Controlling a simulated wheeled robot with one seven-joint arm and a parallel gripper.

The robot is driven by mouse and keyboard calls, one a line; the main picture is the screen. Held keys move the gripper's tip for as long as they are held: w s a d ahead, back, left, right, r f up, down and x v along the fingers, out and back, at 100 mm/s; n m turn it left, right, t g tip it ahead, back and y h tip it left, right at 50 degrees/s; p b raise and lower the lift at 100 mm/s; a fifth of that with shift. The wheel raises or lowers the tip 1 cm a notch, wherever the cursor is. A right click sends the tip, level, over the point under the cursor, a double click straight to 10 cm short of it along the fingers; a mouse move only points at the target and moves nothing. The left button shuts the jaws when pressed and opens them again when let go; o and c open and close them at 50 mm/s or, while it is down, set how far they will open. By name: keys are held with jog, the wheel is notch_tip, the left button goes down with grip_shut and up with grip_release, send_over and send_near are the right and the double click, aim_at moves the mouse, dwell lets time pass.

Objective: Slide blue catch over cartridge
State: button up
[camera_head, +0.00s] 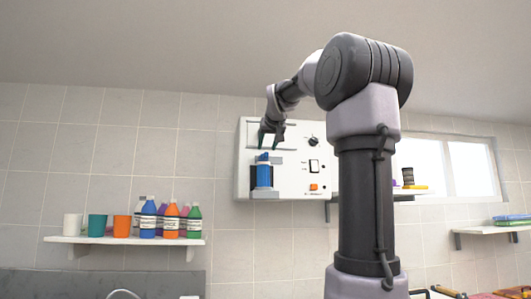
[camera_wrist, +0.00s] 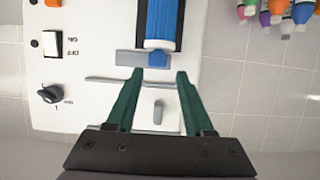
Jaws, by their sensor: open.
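The blue cartridge (camera_head: 263,175) stands upright in a dark recess on the white wall panel. In the wrist view the cartridge (camera_wrist: 164,25) shows at the top, with a pale collar. A small blue piece, apparently the catch (camera_wrist: 157,56), lies at its end beside a grey plate (camera_wrist: 127,57); in the head view the catch (camera_head: 263,157) shows just above the cartridge. I cannot tell whether it covers the cartridge. My gripper (camera_wrist: 160,73), with green fingers, is open and empty. In the head view my gripper (camera_head: 272,135) is above the catch, fingers pointing down.
The panel has a black knob (camera_head: 312,141), a switch (camera_head: 314,166) and an orange button (camera_head: 313,187). A grey tab (camera_wrist: 158,111) is between my fingers in the wrist view. A shelf (camera_head: 130,240) with cups and several bottles is at lower left.

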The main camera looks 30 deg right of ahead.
jog(key=v, duration=0.5)
jog(key=shift+s, duration=0.2)
jog(key=s+a+f+g+y, duration=0.2)
jog(key=s+a+f, duration=0.3)
jog(key=f, duration=0.7)
jog(key=s+a+f+g+y, duration=0.2)
jog(key=s+a+f, duration=0.4)
jog(key=s+f, duration=0.3)
jog(key=s+a+f+m+g+y, duration=0.1)
jog(key=s+a+f, duration=0.5)
jog(key=f, duration=0.9)
jog(key=shift+s+f+g+y, duration=0.4)
jog(key=shift+s+g+y, duration=0.1)
jog(key=shift+s, duration=0.65)
